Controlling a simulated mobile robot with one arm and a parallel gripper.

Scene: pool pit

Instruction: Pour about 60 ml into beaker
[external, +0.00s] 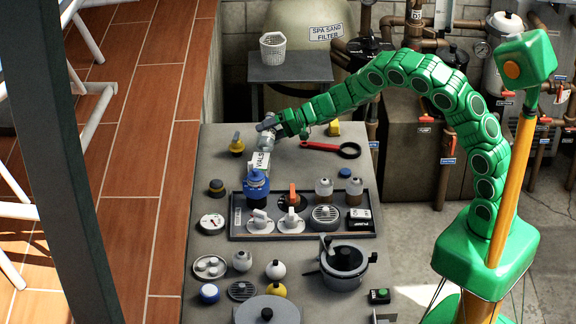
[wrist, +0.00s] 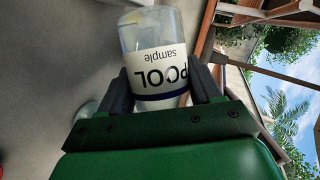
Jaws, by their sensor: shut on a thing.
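My gripper (wrist: 156,92) is shut on a clear bottle (wrist: 150,30) with a white "POOL sample" label, between its two dark fingers. In the wrist view the label reads upside down. I cannot tell the liquid level. In the external view my gripper (external: 268,125) is over the far left part of the grey bench, and the bottle is small and hard to make out there. A clear glass edge (wrist: 84,112), perhaps the beaker, shows left of my gripper in the wrist view, partly hidden by it. I cannot clearly identify the beaker in the external view.
A yellow-topped item (external: 237,145) is to the left, a red-handled ring tool (external: 330,148) to the right. A black tray (external: 372,228) holds several fittings. A pot (external: 343,265) stands nearer.

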